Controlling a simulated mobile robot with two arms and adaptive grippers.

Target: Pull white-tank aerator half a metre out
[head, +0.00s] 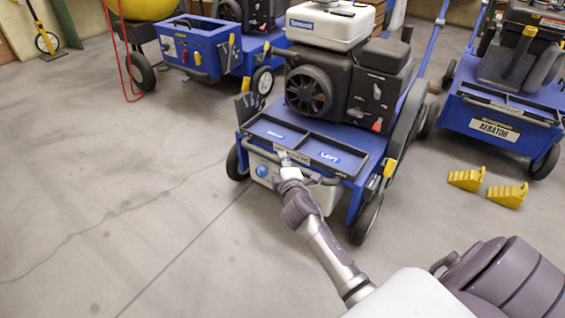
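The white-tank aerator (340,130) stands in the middle of the head view. It is a blue machine with a black engine and a white tank (330,24) on top. A grey bar (325,181) runs across its near end, below two shallow black trays. My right gripper (290,158) is at the middle of this bar, seen from behind and above. Its fingertips overlap the bar, but whether they are closed around it is hidden. My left gripper is not in view.
Another blue aerator (498,112) stands to the right, with two yellow chocks (487,188) on the floor before it. A blue machine (190,48) with a red hose stands behind left. The concrete floor (120,200) at left and in front is clear.

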